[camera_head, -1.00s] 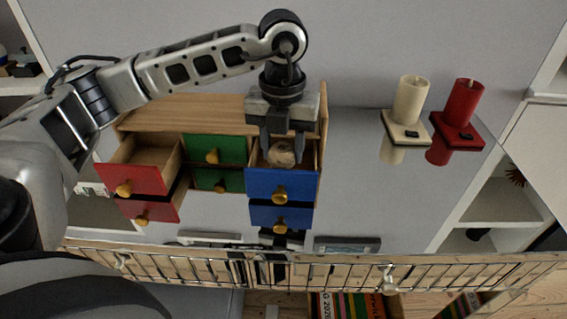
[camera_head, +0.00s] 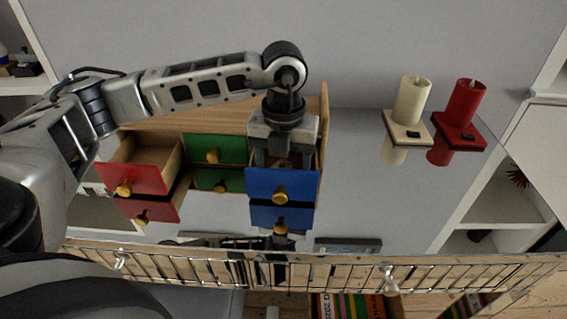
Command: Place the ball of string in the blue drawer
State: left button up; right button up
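A small wooden cabinet has red, green and blue drawers. The upper blue drawer (camera_head: 262,186) is pulled out. My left gripper (camera_head: 283,164) points down into this drawer from above, its two fingers spread apart and their tips hidden behind the drawer front. The ball of string is mostly hidden in the drawer between the fingers; only a dim brownish patch shows there. My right gripper is not in view.
The upper red drawer (camera_head: 137,179) is also pulled out, at the left; the green drawers (camera_head: 215,149) are in the middle. A cream candle (camera_head: 412,103) and a red candle (camera_head: 463,106) stand on the shiny surface to the right. A metal rack (camera_head: 330,276) runs along the front.

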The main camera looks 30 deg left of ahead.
aim_at(283, 165)
pick_arm(q)
jog(key=shift+r, duration=0.2)
notch_tip(283, 165, up, 12)
jog(key=shift+p, duration=0.35)
jog(key=shift+s+f, duration=0.1)
dwell(0.4)
